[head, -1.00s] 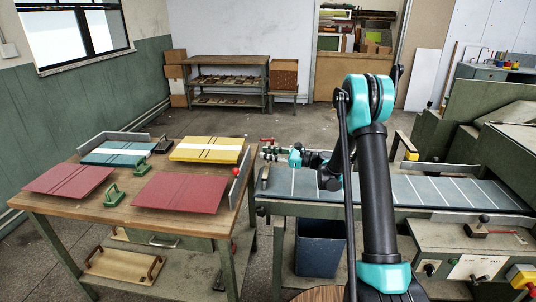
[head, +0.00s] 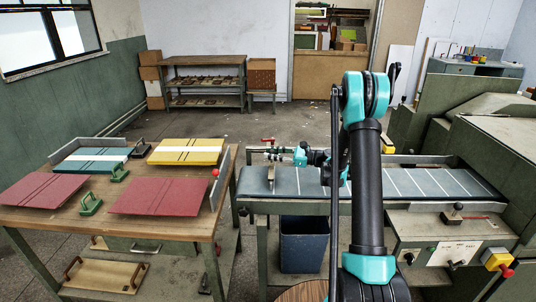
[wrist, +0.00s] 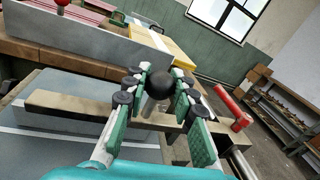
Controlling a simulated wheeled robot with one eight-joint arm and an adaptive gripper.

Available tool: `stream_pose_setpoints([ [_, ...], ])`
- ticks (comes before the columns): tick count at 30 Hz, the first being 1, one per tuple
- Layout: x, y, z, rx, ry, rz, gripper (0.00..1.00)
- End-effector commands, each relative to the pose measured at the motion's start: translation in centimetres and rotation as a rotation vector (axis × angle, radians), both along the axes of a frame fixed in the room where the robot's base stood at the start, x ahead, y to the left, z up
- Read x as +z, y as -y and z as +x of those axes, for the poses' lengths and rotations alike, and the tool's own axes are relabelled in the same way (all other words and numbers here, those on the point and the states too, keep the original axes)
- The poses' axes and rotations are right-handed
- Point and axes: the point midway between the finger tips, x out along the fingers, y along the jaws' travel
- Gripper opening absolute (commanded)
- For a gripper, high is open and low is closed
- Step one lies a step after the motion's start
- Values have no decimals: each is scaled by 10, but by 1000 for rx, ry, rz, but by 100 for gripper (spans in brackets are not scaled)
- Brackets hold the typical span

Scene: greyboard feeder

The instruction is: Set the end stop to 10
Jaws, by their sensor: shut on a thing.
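The end stop (head: 270,176) stands across the left part of the grey belt (head: 420,183). In the wrist view its pale bar (wrist: 65,103) lies over the belt and a black ball knob (wrist: 159,85) is at its end. My gripper (head: 289,158) is at the left end of the feeder. In the wrist view its green fingers (wrist: 158,92) are shut around the black knob. A red clamp lever (wrist: 232,107) stands just right of the fingers there; it also shows in the head view (head: 268,140). No scale number is readable.
A wooden table (head: 200,227) with red, teal and yellow boards stands left of the feeder. An upright grey plate (head: 221,178) lines its right edge. A blue bin (head: 304,245) is under the belt. A control panel (head: 450,254) is at the right.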

Motion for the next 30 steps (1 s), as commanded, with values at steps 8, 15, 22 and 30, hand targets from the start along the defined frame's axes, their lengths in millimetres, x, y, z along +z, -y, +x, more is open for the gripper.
stream_pose_setpoints([
  [8,0,0,0,0,0,0,47],
  [15,0,0,0,0,0,0,47],
  [22,0,18,-4,-2,0,0,47],
  [30,0,72,-16,-3,0,0,47],
])
